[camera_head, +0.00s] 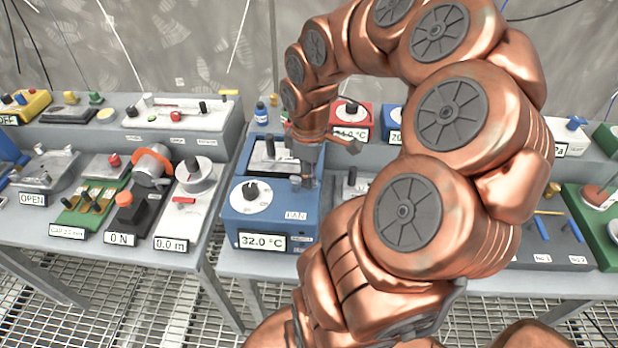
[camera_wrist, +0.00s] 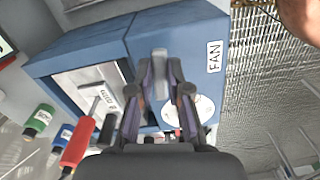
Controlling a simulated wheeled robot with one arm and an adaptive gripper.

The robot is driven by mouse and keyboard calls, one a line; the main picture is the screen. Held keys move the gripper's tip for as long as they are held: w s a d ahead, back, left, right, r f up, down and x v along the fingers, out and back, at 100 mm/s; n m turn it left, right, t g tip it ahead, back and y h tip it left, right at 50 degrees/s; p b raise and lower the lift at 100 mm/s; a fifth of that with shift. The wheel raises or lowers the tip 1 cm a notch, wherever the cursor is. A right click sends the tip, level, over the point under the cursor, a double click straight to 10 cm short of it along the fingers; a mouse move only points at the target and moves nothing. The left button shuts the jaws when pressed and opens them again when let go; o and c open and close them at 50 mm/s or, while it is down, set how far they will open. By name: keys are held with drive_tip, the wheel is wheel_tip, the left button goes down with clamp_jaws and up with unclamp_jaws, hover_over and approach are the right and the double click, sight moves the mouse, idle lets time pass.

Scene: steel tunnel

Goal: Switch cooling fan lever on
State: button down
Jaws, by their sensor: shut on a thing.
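The cooling fan unit is a blue box (camera_head: 265,222) with a "32.0 °C" display (camera_head: 262,241) on its front and a black knob on a white dial (camera_head: 251,193). A "FAN" label (camera_wrist: 214,56) is on its top in the wrist view. The light grey fan lever (camera_wrist: 160,57) shows between my fingertips in the wrist view. My gripper (camera_wrist: 160,72) is shut on this lever; in the head view my gripper (camera_head: 305,178) is over the right part of the box. The lever is mostly hidden in the head view.
A white scale module (camera_head: 183,205) stands left of the box across a gap between tables. A red box (camera_head: 352,116) and small bottles, one blue (camera_head: 262,113), stand behind it. My arm hides much of the right table. Metal grating covers the floor.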

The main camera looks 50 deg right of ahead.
drive_tip(key=shift+w+d+f+n+b, duration=0.2)
drive_tip(key=shift+n+b, duration=0.4)
drive_tip(key=shift+b, duration=0.05)
drive_tip(key=shift+d+r+n+b, duration=0.1)
drive_tip(key=shift+r+n+b, duration=0.15)
drive_tip(key=shift+n, duration=0.25)
drive_tip(key=c, duration=1.1)
unclamp_jaws()
drive_tip(key=shift+f, duration=0.1)
wheel_tip(320, 180, up, 12)
